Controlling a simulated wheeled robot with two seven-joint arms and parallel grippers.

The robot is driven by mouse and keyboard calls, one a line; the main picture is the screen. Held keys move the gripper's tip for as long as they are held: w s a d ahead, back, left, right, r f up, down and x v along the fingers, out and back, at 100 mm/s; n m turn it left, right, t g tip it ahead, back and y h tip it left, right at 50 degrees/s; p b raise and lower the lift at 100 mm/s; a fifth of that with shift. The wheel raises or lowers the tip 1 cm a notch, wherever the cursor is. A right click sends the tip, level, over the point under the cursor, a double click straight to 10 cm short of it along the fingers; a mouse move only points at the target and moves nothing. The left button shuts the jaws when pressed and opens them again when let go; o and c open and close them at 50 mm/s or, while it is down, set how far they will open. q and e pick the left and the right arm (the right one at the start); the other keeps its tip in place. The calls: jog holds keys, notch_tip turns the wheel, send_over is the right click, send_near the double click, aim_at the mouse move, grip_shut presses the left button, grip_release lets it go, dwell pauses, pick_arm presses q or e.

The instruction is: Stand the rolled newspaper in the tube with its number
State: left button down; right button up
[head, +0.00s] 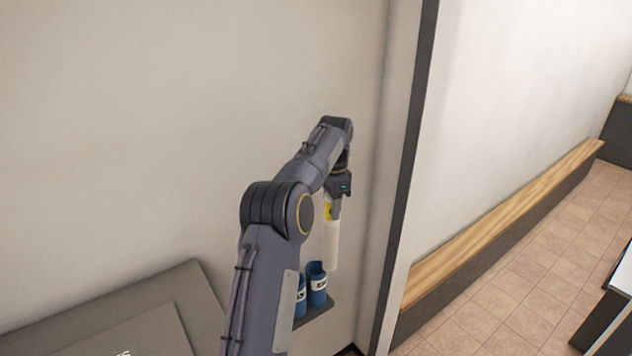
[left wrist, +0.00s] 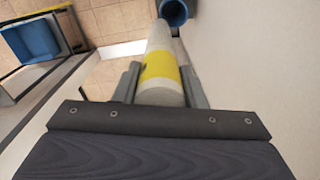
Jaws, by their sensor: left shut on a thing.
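My left gripper (head: 334,192) is shut on the rolled newspaper (head: 332,245), a whitish roll with a yellow band, and holds it roughly upright with its lower end by the tubes. In the left wrist view the left gripper's fingers (left wrist: 160,85) sit on both sides of the newspaper (left wrist: 163,62). Two blue tubes with white labels stand on a dark shelf: the right tube (head: 317,283) and the left tube (head: 300,296), partly hidden by my arm. The labels are too small to read. A blue tube opening (left wrist: 174,11) shows beyond the newspaper's far end. My right gripper is out of view.
The dark shelf (head: 318,308) juts from the wall. A beige wall (head: 180,110) stands close behind the arm. A dark box-like top (head: 120,310) is at lower left. A wooden-topped bench (head: 500,230) runs along the right wall, with open tiled floor beside it.

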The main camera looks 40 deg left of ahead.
pick_arm(q)
jog(key=s+a+r+m, duration=0.1)
jog(key=a+r, duration=0.3)
notch_tip(320, 180, down, 15)
jog(key=b, duration=0.4)
jog(key=shift+a, duration=0.15)
dwell(0.9)
jog(key=shift+s, duration=0.1)
jog(key=c, duration=0.8)
grip_release()
notch_tip(320, 180, up, 8)
jog(key=shift+f, duration=0.1)
